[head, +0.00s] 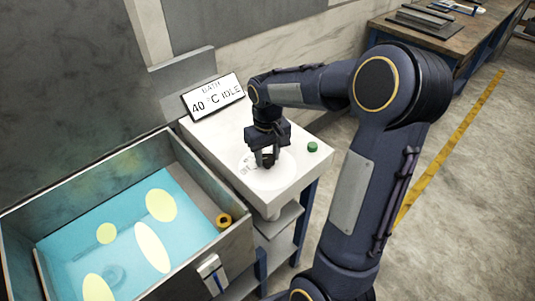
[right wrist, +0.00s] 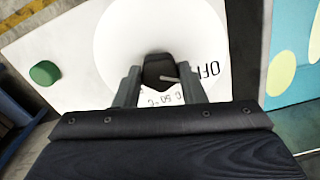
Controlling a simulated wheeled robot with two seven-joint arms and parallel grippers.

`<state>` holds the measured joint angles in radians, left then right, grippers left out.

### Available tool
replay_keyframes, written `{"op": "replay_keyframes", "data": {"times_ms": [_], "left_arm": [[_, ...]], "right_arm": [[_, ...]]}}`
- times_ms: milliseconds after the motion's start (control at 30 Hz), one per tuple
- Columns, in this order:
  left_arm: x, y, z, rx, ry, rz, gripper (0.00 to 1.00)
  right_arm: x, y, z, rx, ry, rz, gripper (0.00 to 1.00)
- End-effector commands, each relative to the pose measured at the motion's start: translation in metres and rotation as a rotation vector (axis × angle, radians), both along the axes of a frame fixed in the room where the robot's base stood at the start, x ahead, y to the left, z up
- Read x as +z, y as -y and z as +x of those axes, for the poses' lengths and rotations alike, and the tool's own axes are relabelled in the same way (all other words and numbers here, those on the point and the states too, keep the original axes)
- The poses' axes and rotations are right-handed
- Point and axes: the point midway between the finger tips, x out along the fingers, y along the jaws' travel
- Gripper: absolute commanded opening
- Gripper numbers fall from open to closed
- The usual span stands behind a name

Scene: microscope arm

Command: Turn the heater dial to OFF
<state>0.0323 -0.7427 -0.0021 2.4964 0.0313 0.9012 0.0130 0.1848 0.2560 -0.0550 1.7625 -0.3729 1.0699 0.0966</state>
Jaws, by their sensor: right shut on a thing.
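The heater dial is a black knob (right wrist: 160,70) on a round white dial plate (head: 282,174) on top of a white control box. In the right wrist view the plate carries an OFF mark (right wrist: 209,71) to the right of the knob, and part of a 50 °C mark below it. A pale pointer line on the knob points right. My right gripper (head: 266,160) reaches down onto the dial from above. In the right wrist view its two fingers (right wrist: 160,86) stand on either side of the knob, shut on it. My left gripper is not in view.
A green button (head: 312,147) sits on the box right of the dial. A display (head: 214,97) behind reads BATH 40 °C IDLE. An open metal bath (head: 187,157) with blue water is at the left, with a yellow-brown ring (head: 223,220) at its rim.

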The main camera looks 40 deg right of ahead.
Motion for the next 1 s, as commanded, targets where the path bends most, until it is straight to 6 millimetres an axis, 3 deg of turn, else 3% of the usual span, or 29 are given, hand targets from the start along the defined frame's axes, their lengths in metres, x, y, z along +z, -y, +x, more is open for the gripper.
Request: {"op": "replay_keyframes", "data": {"times_ms": [200,233,400,733,1000], "left_arm": [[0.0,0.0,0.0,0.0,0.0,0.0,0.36],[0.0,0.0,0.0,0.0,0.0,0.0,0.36],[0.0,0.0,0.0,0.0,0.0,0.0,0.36],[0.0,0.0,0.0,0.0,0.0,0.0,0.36],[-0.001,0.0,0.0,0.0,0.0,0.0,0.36]], "right_arm": [[0.002,0.0,0.001,0.003,0.005,-0.003,0.14],[0.002,0.0,0.001,0.003,0.005,-0.003,0.38],[0.001,0.0,0.001,0.002,0.004,-0.002,0.59],[0.005,0.0,0.001,0.001,0.003,-0.001,0.59],[0.048,0.0,0.001,0.002,0.008,-0.001,0.59]]}}
